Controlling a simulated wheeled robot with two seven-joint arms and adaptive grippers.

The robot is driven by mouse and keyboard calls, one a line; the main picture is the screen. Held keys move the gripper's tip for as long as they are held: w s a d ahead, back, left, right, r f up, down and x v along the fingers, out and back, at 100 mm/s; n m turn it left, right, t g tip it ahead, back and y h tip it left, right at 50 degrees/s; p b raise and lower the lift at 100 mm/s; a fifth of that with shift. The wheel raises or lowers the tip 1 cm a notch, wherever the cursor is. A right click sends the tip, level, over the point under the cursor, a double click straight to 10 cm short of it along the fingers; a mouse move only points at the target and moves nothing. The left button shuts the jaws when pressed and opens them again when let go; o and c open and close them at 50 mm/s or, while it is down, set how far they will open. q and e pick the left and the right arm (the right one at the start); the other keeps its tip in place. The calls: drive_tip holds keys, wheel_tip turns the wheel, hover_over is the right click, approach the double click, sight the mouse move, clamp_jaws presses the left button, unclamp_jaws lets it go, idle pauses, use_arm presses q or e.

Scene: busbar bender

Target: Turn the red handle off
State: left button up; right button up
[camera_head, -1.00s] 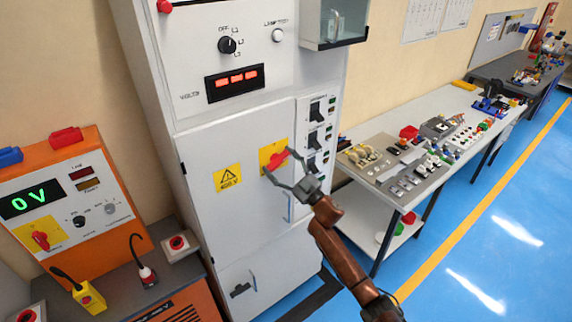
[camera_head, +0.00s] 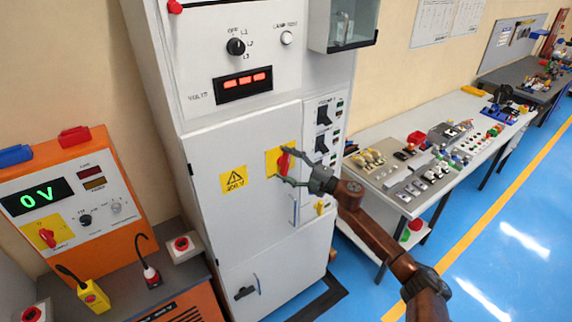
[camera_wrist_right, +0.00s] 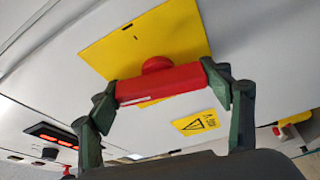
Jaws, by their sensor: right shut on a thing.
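The red handle (camera_head: 284,161) sits on a yellow plate (camera_head: 271,158) on the front of the tall white cabinet (camera_head: 215,160). In the head view the handle stands close to upright. My right gripper (camera_head: 283,166) reaches it from the right. In the right wrist view, its two fingers press on the opposite ends of the red handle (camera_wrist_right: 160,84), so the right gripper (camera_wrist_right: 168,88) is shut on it. The yellow plate (camera_wrist_right: 150,38) shows behind the handle's round red hub. My left gripper is not in view.
A yellow warning label (camera_head: 233,179) is left of the handle. A bench (camera_head: 400,145) with small parts stands right of the cabinet. Blue floor is open at the right.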

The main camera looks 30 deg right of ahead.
drive_tip(key=shift+n+g, duration=0.5)
drive_tip(key=shift+n, duration=0.6)
drive_tip(key=o, duration=1.7)
drive_tip(key=v, duration=1.2)
drive_tip(key=shift+a, duration=0.1)
